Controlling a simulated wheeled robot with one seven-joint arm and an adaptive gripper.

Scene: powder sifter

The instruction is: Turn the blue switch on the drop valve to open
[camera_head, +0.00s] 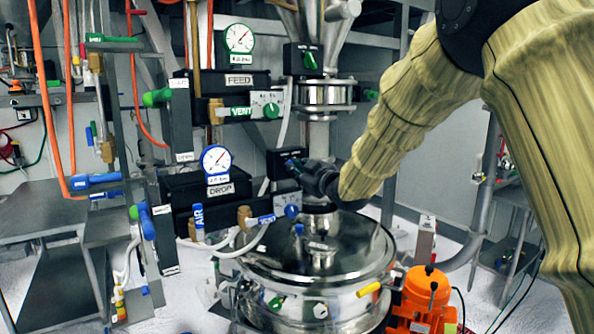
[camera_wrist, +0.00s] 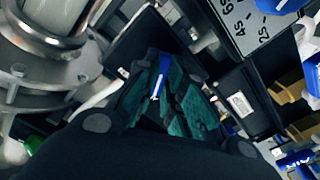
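The blue switch (camera_wrist: 163,70) sits on a dark box, the drop valve's switch housing (camera_wrist: 132,62), in the wrist view. In the head view the dark housing (camera_head: 283,160) stands to the right of the DROP gauge panel, and the switch is mostly hidden by my gripper (camera_head: 302,168). In the wrist view the two teal finger pads of my gripper (camera_wrist: 170,92) stand on either side of the switch with a dark gap between them. The gripper looks open around the switch. I cannot tell whether a pad touches it.
The DROP gauge (camera_head: 216,160) and its black panel are left of my gripper. The steel sifter lid (camera_head: 345,255) lies below, with blue-fitted hoses beside it. A steel funnel pipe (camera_head: 320,130) rises close behind. An orange motor (camera_head: 422,297) stands at lower right.

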